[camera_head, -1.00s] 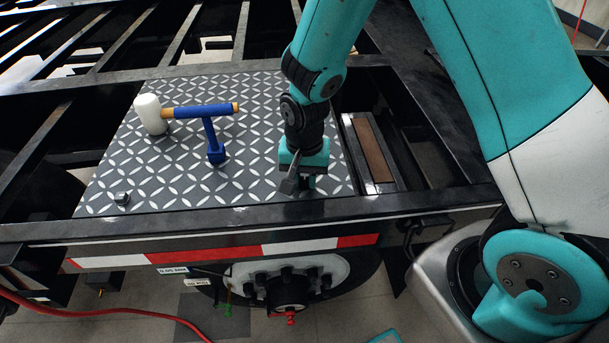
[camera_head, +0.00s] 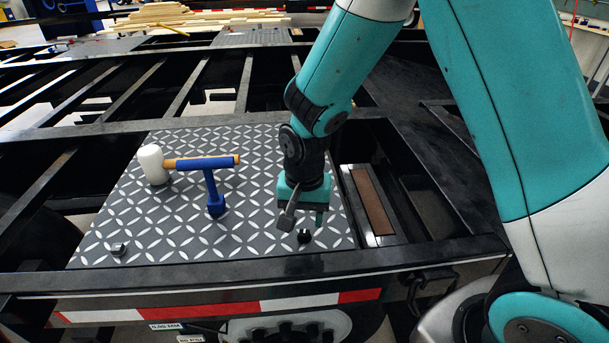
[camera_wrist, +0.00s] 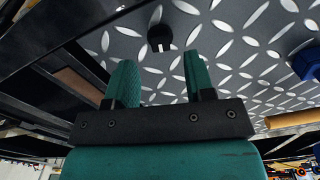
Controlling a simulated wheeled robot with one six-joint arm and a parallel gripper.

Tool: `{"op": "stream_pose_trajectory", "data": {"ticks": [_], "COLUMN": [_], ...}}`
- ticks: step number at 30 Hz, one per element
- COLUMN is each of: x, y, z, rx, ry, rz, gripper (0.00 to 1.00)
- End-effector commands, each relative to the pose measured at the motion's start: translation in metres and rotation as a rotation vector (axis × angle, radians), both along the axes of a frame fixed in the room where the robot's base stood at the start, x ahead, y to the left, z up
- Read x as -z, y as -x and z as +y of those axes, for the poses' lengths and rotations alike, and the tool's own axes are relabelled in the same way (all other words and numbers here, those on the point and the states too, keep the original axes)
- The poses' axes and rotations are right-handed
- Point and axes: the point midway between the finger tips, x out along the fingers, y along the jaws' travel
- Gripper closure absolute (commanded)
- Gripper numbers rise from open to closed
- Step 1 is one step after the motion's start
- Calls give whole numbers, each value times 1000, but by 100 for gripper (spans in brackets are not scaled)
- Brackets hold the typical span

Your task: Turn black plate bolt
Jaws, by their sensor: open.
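The dark diamond-patterned plate (camera_head: 180,225) lies flat on the trailer frame. A black bolt (camera_head: 304,236) stands near its front right corner. A second, greyer bolt (camera_head: 119,249) is at the front left corner. My gripper (camera_head: 306,216) points down just above the black bolt, its fingers open and empty. In the wrist view the bolt (camera_wrist: 160,38) shows beyond and roughly between the two teal fingertips (camera_wrist: 158,66), apart from both. The exact height gap is hard to tell.
A white-headed mallet (camera_head: 153,164) rests across a blue holder (camera_head: 214,190) on the plate's left half. A recess with a brown strip (camera_head: 372,202) lies right of the plate. Black frame beams surround open gaps. Lumber (camera_head: 190,18) lies far back.

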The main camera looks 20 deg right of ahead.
Motion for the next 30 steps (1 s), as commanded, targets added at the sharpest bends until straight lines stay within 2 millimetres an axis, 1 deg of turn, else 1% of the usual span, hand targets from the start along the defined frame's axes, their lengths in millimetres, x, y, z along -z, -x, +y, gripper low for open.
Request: {"op": "stream_pose_trajectory", "data": {"ticks": [1,3,9,12,15,18,21,30], "x": [-14,-33,-83,-102,-116,-125,-129,-130], "y": [-1,-2,-1,-1,-1,-1,0,0], "z": [0,0,0,0,0,0,0,0], "rx": [0,0,1,1,1,1,1,1], "ry": [-2,-3,-2,-2,0,0,0,0], "rz": [-8,-10,-8,-7,-4,-4,-2,-1], "gripper": [51,51,51,51,51,51,51,51]}}
